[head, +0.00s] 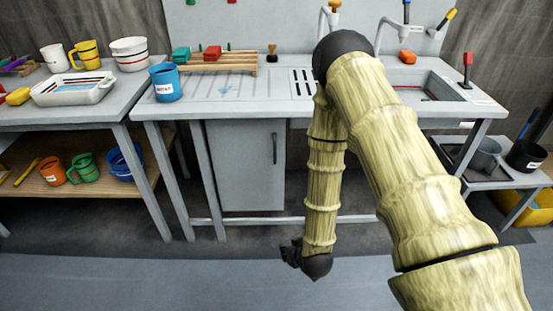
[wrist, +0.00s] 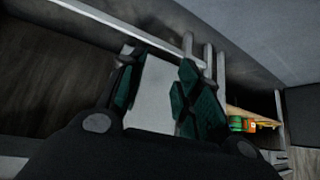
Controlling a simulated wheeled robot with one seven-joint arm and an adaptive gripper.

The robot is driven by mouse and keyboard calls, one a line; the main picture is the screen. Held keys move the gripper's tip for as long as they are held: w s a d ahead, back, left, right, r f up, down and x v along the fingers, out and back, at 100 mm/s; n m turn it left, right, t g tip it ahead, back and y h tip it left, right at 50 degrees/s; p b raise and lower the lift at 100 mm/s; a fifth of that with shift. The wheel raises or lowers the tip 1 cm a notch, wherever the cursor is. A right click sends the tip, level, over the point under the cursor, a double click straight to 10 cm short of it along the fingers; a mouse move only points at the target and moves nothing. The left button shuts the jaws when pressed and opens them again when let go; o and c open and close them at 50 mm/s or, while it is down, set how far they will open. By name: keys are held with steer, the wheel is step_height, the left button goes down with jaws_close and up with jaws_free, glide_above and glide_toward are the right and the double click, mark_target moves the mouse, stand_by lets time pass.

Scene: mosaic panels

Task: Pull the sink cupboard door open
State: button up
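The sink cupboard door (head: 240,170) is a grey panel under the left part of the sink counter. It looks shut. Its dark vertical handle (head: 274,148) is near the door's right edge. My gripper (head: 290,254) hangs low in front of the counter, below and slightly right of the handle, apart from the door. In the wrist view my gripper (wrist: 159,70) has its dark green fingers spread, with a pale panel, seemingly the cupboard door (wrist: 153,95), seen beyond the gap. Nothing is held between them. The handle cannot be made out in the wrist view.
The sink counter (head: 215,95) has grey legs and a low crossbar (head: 350,218). A blue mug (head: 166,83) stands on its left end. The floor in front is clear.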

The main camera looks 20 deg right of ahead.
steer(key=w+d+r+t+b, duration=0.1)
steer(key=w+r+t+b, duration=0.2)
steer(key=w, duration=0.6)
steer(key=w+d+r+t+b, duration=0.1)
steer(key=w+r+t+b, duration=0.15)
steer(key=w, duration=0.55)
steer(key=t+h+b, duration=0.2)
steer(key=t+b, duration=0.1)
steer(key=t, duration=0.2)
glide_toward(275, 149)
steer(key=shift+m+g, duration=0.25)
steer(key=shift+m, duration=0.15)
steer(key=w, duration=0.7)
steer(key=w+d, duration=0.1)
steer(key=w, duration=0.2)
steer(key=shift+w+r, duration=0.2)
steer(key=shift+w, duration=0.15)
jaws_close()
